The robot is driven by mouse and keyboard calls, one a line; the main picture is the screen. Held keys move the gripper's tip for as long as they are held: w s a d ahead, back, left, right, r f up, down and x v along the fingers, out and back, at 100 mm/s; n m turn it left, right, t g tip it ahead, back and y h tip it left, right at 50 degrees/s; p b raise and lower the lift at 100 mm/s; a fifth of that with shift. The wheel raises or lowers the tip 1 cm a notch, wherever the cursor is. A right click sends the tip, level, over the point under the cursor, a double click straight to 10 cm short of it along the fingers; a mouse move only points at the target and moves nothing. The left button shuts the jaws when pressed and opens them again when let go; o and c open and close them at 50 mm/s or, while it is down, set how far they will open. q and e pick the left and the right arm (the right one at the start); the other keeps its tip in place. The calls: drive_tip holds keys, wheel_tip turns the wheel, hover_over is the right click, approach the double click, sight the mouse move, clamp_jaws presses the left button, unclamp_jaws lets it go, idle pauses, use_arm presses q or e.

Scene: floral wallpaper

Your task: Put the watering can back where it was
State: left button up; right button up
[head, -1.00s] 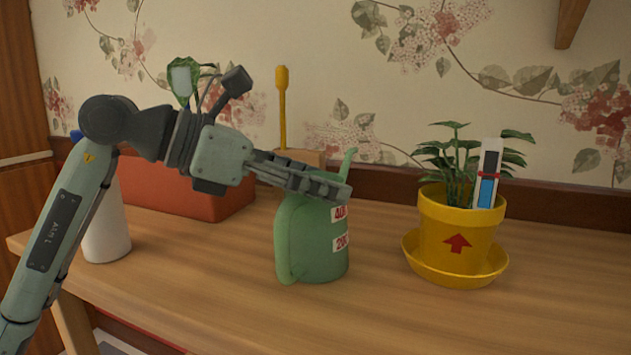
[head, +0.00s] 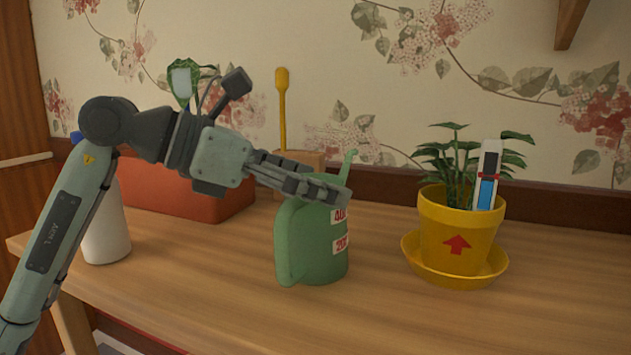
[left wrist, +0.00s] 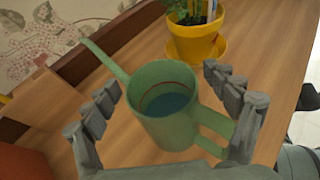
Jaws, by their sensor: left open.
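The green watering can (head: 304,250) stands upright on the wooden table, with red-and-white number labels on its side. In the left wrist view the can (left wrist: 162,105) shows bluish water inside, its spout to the upper left and its handle to the lower right. My left gripper (head: 325,190) is over the top of the can in the head view. In the left wrist view its fingers (left wrist: 162,80) are spread wide, one on each side of the can, with a gap showing on both sides. My right gripper is not in view.
A yellow pot (head: 459,235) with a plant and a gauge stands on a yellow saucer (head: 416,262) to the right. A red planter box (head: 165,192), a white bottle (head: 106,235) and a wooden block (head: 308,158) are behind or left. The table front is clear.

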use_arm(q)
drive_tip(key=v, duration=1.2)
